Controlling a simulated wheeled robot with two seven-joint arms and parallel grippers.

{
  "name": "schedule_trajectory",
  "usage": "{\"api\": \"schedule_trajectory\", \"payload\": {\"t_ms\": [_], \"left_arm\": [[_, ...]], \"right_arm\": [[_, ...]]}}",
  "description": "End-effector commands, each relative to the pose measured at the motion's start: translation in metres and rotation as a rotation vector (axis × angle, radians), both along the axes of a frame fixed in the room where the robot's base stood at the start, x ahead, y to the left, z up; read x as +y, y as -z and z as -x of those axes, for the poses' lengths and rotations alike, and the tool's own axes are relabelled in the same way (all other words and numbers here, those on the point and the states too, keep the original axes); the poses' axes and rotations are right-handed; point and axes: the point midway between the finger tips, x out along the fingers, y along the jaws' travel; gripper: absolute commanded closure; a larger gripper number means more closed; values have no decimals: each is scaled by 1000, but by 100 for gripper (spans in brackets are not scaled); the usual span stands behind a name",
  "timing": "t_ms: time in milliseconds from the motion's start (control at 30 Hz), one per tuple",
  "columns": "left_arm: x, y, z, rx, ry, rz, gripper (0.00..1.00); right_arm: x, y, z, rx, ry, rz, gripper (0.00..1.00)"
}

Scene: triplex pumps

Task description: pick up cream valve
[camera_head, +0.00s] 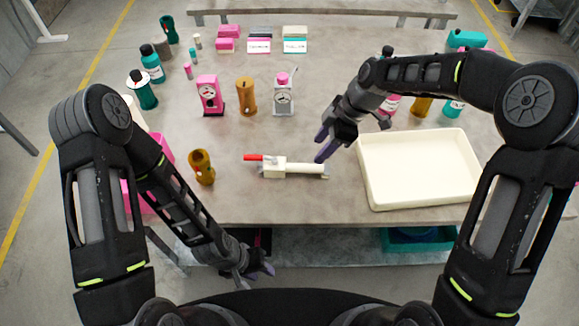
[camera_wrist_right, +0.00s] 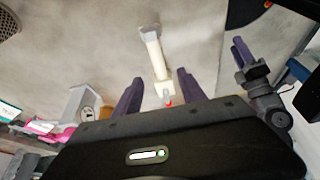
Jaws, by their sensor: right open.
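The cream valve (camera_head: 300,168) lies on its side on the grey table, with a red handle at its left end. In the right wrist view, the valve (camera_wrist_right: 155,55) stretches away beyond and between my open fingers. My right gripper (camera_head: 322,145) is open and empty, above and just behind the valve's right part. Its two purple fingers also show in the wrist view (camera_wrist_right: 160,90). My left gripper (camera_head: 255,275) hangs in front of the table's near edge, away from the valve. I cannot tell whether it is open or shut.
A cream tray (camera_head: 368,190) stands right of the valve. A brown cylindrical part (camera_head: 202,168) is at its left. Pink (camera_head: 209,95), brown (camera_head: 246,96) and grey (camera_head: 284,97) parts stand behind it. Bottles and small boxes are farther back. The table around the valve's front is clear.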

Motion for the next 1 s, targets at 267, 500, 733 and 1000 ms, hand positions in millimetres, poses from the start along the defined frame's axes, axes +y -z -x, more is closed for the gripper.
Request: {"api": "schedule_trajectory", "payload": {"t_ms": [267,500,733,1000], "left_arm": [[0,0,0,0,0,0,64],[0,0,0,0,0,0,64],[0,0,0,0,0,0,64],[0,0,0,0,0,0,64]], "right_arm": [[17,41,0,3,0,0,52],[19,47,-1,0,2,0,52],[20,51,-1,2,1,0,52],[34,85,-4,3,0,1,52]]}}
